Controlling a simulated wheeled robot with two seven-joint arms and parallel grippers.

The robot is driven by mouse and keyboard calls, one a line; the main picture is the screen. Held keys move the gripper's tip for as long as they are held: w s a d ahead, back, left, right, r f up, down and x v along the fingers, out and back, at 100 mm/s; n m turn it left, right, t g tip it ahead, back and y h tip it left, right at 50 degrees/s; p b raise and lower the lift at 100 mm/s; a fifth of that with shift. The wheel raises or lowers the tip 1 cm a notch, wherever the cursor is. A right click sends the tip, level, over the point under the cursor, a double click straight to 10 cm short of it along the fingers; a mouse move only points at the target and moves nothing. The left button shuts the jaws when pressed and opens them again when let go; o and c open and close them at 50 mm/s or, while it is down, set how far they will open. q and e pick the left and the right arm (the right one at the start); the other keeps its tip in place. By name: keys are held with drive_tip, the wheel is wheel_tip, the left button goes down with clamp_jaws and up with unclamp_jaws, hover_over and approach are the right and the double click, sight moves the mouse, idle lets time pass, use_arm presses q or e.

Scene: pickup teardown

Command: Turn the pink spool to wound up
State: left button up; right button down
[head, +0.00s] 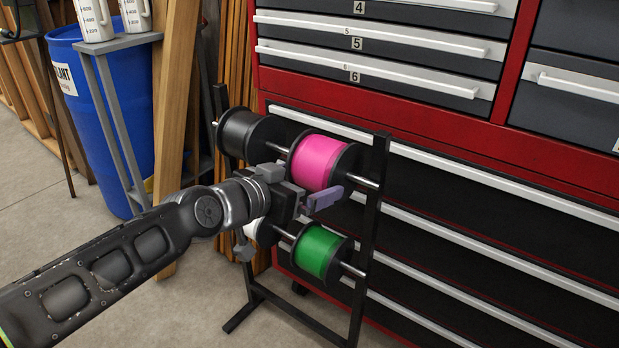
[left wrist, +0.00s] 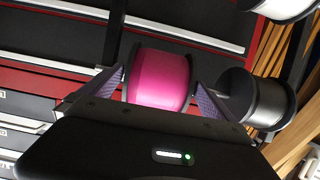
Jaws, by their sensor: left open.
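The pink spool (head: 318,162) with black flanges sits on the upper rod of a black rack (head: 372,215), to the right of a black spool (head: 243,134). My left gripper (head: 298,200) is at the front of the pink spool and covers its lower left part in the head view. In the left wrist view the pink spool (left wrist: 160,78) lies between the two open fingers, one near each flange; I cannot tell whether they touch it. How far the spool is wound cannot be read. My right gripper is not in view.
A green spool (head: 318,250) and a partly hidden white spool (head: 252,228) are on the lower rod. A red and black drawer cabinet (head: 470,215) stands close behind the rack. A blue barrel (head: 115,120) and wooden boards are at the left.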

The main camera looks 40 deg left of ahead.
use_arm(q)
drive_tip(key=p+v, duration=0.1)
drive_tip(key=v, duration=0.4)
drive_tip(key=shift+s+r, duration=0.1)
drive_tip(key=shift+s, duration=0.3)
